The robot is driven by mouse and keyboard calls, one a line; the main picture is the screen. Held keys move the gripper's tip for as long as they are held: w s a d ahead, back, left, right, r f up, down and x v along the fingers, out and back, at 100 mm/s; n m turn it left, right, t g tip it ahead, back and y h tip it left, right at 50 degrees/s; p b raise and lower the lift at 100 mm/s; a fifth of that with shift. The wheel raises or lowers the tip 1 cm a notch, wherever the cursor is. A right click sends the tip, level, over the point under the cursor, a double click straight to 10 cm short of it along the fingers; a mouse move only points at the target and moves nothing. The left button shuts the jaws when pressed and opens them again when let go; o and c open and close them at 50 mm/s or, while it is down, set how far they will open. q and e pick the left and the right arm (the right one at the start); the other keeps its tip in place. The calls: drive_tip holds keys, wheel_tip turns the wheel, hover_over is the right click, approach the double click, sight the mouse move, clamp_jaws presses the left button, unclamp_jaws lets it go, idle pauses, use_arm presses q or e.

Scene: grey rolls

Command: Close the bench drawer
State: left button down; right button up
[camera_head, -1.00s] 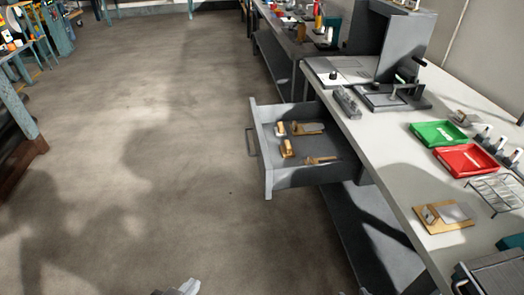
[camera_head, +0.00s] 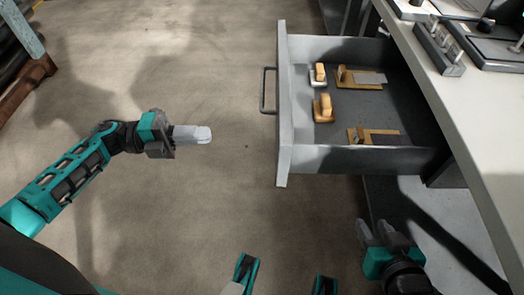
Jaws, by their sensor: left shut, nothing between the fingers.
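The bench drawer (camera_head: 284,160) is pulled out from under the bench, its pale front facing left. A dark bar handle (camera_head: 264,90) is on that front. My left gripper (camera_head: 206,134) is shut and empty, its grey fingers pointing right at the drawer front. A gap of floor shows between them in the picture, and the fingers appear a little nearer me than the handle. My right gripper (camera_head: 374,225) is at the lower right, on the near side of the drawer and apart from it. Its fingers are dark and shadowed, so I cannot tell their opening.
Several wooden-handled tools (camera_head: 324,108) lie inside the drawer. The white benchtop (camera_head: 465,120) runs along the right with a grey block (camera_head: 438,46) and metal fixtures on it. A grey lower shelf (camera_head: 420,225) lies beneath. The floor (camera_head: 220,60) left of the drawer is clear.

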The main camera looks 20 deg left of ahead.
use_arm(q)
drive_tip(key=w+d+m+g+b, duration=0.1)
drive_tip(key=w+d, duration=0.2)
drive_tip(key=d, duration=1)
drive_tip(key=shift+w+f, duration=0.15)
